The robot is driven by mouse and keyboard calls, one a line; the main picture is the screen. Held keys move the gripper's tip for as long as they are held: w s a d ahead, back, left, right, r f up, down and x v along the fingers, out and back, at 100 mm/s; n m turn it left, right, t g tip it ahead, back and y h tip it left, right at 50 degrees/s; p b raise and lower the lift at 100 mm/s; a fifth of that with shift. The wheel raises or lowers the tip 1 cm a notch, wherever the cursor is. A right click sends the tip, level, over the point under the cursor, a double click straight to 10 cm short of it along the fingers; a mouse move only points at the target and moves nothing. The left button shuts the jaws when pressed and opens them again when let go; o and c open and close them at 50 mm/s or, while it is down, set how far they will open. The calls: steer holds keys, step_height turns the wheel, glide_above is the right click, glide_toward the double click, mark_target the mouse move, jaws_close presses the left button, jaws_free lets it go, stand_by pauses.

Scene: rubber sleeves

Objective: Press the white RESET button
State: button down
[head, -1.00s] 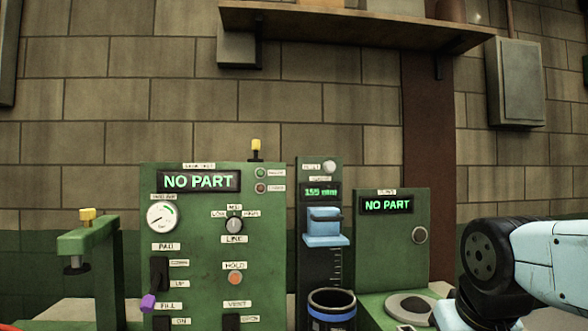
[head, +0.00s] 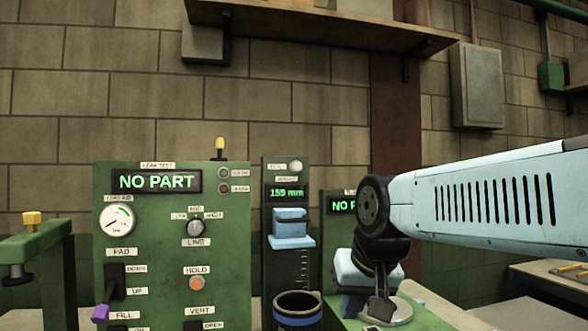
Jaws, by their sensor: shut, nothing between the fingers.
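The white RESET button (head: 295,166) is a small round knob at the top of the narrow green height gauge panel (head: 270,178), with a small label to its left. It is in plain view and nothing touches it. My gripper (head: 380,310) is low in front of the right-hand green panel, to the right of and well below the button. Its fingers are shut and hold nothing. It hides part of that panel and its round base plate.
The gauge has a light-blue slide (head: 290,228) and a dark cup with a blue band (head: 298,309) below. The leak test panel (head: 150,235) stands to the left, with a purple-tipped lever (head: 100,313). A shelf (head: 330,22) crosses the wall above. Space before the button looks clear.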

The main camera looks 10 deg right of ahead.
mark_target(297, 167)
steer(key=w+r+m+t+y, duration=0.3)
steer(key=w+r+m, duration=0.6)
steer(key=w+r, duration=1.5)
steer(key=w+d, duration=0.1)
steer(key=w, duration=0.2)
steer(key=shift+r, duration=0.15)
steer(key=w, duration=0.9)
stand_by(0.7)
steer(key=shift+w, duration=0.3)
